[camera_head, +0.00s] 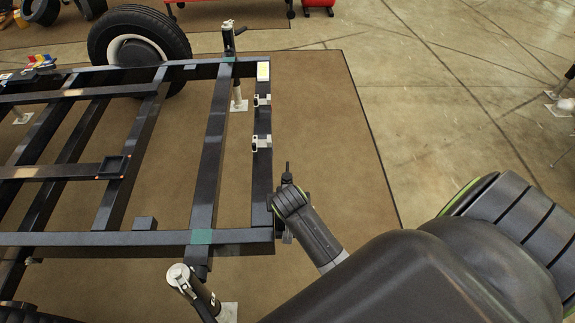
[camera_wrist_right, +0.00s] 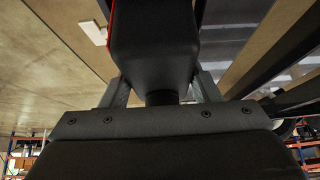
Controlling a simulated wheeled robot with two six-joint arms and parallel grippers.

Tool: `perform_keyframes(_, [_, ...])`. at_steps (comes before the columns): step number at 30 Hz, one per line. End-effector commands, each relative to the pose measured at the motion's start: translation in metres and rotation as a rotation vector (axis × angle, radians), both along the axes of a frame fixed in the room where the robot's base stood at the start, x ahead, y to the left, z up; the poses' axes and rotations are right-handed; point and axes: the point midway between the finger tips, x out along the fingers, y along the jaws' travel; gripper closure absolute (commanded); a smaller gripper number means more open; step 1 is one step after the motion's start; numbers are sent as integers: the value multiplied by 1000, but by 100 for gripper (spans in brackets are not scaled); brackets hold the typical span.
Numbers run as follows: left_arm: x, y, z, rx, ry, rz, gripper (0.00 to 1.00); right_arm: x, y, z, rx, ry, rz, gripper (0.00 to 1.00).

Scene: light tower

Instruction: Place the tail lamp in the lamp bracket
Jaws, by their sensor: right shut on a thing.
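The tail lamp (camera_wrist_right: 152,45) is a black housing with a red edge at its left, seen close up in the right wrist view. My right gripper (camera_head: 282,205) is shut on it, with one finger on each side (camera_wrist_right: 163,92). In the head view this gripper is at the near right corner of the black frame (camera_head: 262,180), by the end of its rear bar; it mostly hides the lamp. I cannot tell whether the lamp touches the frame. The lamp bracket cannot be made out for certain; that corner is partly covered by my gripper. My left gripper is not in view.
A jack stand (camera_head: 190,280) stands near the front corner. A wheel (camera_head: 138,45) is at the back.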

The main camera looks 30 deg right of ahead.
Motion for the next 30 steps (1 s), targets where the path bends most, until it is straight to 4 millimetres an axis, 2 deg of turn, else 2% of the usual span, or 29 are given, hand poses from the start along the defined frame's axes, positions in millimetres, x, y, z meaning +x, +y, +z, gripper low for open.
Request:
perform_keyframes(7, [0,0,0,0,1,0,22,1,0,-1,0,-2,1,76])
perform_keyframes(8, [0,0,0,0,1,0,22,0,0,-1,0,0,0,40])
perform_keyframes(12, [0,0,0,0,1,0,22,0,0,-1,0,0,0,22])
perform_keyframes(23, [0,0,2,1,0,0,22,0,0,3,1,-2,0,22])
perform_keyframes(26, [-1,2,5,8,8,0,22,-6,4,14,3,-1,-1,22])
perform_keyframes(30, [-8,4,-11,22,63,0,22,-18,12,37,4,-1,-2,22])
